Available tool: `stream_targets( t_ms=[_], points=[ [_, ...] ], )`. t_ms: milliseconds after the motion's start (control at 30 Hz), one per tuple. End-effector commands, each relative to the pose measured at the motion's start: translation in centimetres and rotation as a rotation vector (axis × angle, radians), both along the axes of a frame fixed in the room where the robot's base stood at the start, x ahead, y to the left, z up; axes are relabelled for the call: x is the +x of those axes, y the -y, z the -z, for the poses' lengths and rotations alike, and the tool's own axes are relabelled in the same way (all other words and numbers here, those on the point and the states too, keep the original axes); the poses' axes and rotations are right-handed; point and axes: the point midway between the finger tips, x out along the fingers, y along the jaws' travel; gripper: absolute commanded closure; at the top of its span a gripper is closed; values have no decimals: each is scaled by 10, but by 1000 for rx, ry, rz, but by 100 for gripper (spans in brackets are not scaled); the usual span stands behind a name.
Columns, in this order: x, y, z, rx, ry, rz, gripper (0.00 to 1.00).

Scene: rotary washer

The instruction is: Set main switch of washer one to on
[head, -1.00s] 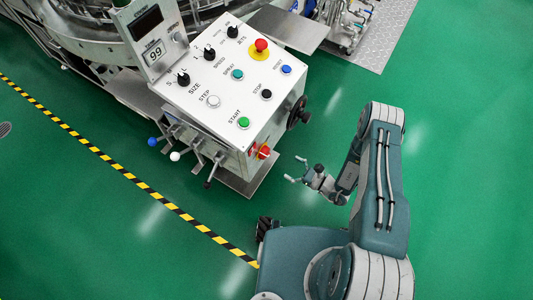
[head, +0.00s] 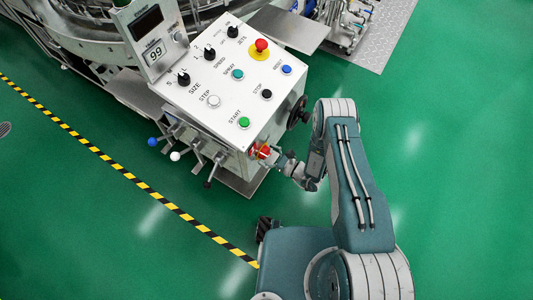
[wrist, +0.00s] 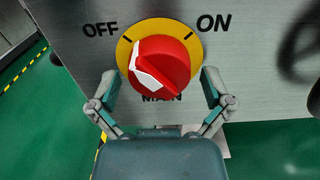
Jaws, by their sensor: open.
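The main switch (wrist: 160,65) is a red rotary knob with a white pointer on a yellow disc, labelled OFF at upper left, ON at upper right and MAIN below. Its white pointer mark is on the left side of the knob. In the head view the switch (head: 258,151) is on the lower right side of the washer's control box (head: 215,85). My gripper (wrist: 158,88) is open, with one finger on each side of the knob's lower part. Whether the fingers touch it I cannot tell. In the head view my gripper (head: 277,157) is right at the switch.
A black handwheel (head: 298,113) is on the box's side, right of the switch. Several levers with knobs (head: 175,156) stick out at the lower left. A red emergency button (head: 261,45) is on top. Green floor is clear to the right.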

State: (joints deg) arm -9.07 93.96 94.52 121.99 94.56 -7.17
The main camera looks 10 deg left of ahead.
Motion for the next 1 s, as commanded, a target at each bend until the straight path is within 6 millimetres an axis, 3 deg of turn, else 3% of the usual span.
stream_targets(
  t_ms=[167,200,300,367,1000],
  points=[
    [0,0,0,0,0,0,0],
    [0,0,0,0,0,0,4],
    [0,0,0,0,0,0,49],
    [0,0,0,0,1,0,73],
    [1,-1,-1,4,-7,0,73]
  ],
)
